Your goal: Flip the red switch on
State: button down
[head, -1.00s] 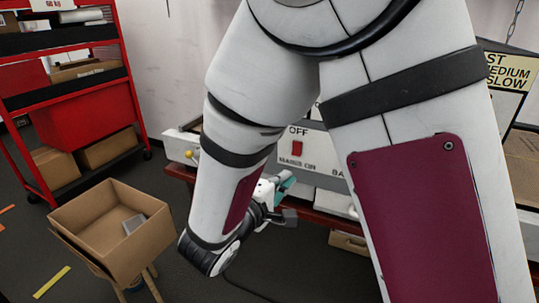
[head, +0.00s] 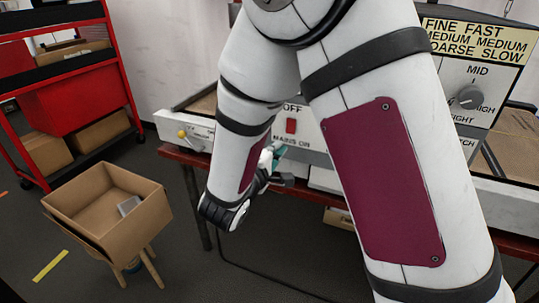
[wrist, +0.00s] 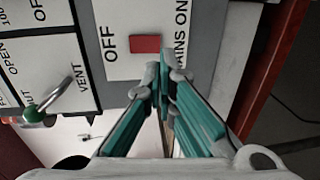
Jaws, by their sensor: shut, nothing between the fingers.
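The red switch (head: 291,125) is a small red rectangle on a pale machine panel, between the labels OFF above and MAINS ON below. In the wrist view the red switch (wrist: 145,43) lies just beyond my fingertips, slightly left of them. My gripper (head: 279,151) has teal fingers and is below the switch in the head view, partly hidden by my arm. In the wrist view my gripper (wrist: 162,74) is shut and empty, its tips together. A small gap seems to lie between tips and switch; contact cannot be told.
A lever with a green knob (wrist: 31,113) is left of my fingers in the wrist view. A grey dial (head: 470,97) is on the panel at right. A cardboard box (head: 75,232) on a stool and a red shelf (head: 122,85) stand at left. Dark floor lies between.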

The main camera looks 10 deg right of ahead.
aim_at(291, 126)
jog(key=x, duration=0.7)
jog(key=shift+w+d, duration=0.1)
